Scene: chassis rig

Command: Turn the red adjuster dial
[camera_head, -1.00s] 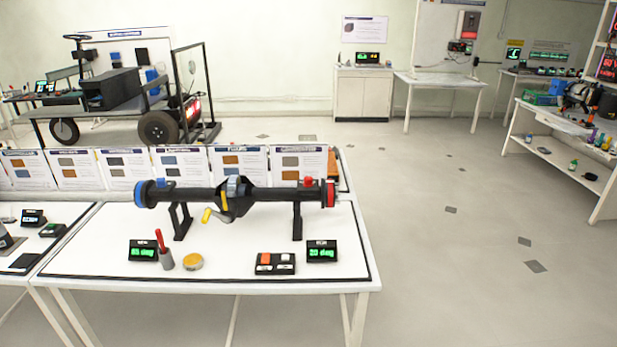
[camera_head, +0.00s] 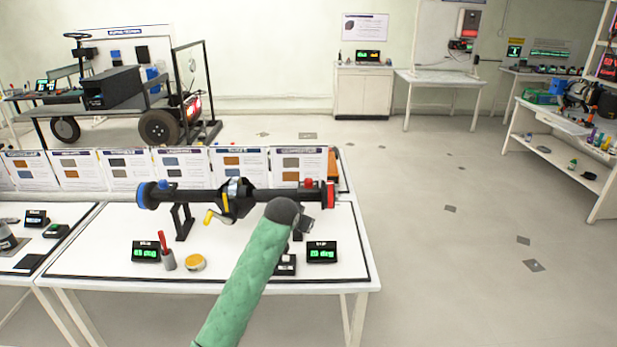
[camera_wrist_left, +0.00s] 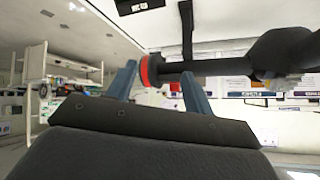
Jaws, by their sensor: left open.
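The red adjuster dial (camera_head: 331,194) is a red disc on the right end of the black axle (camera_head: 285,196). In the left wrist view, which is upside down, the red dial (camera_wrist_left: 150,71) appears between the two blue-grey fingers of my open left gripper (camera_wrist_left: 159,70). Nothing is clearly held, and I cannot tell the depth gap to the dial. In the head view, my green left arm reaches up from the bottom. Its dark wrist hides most of my left gripper (camera_head: 306,225), just left of and below the dial. My right gripper is not in view.
The axle rests on black stands on a white table (camera_head: 110,262). A blue disc (camera_head: 143,195) is on its left end. Green displays (camera_head: 146,251) (camera_head: 321,252), a cup with a red tool (camera_head: 167,257) and a yellow round tin (camera_head: 195,262) stand in front. Open floor lies right.

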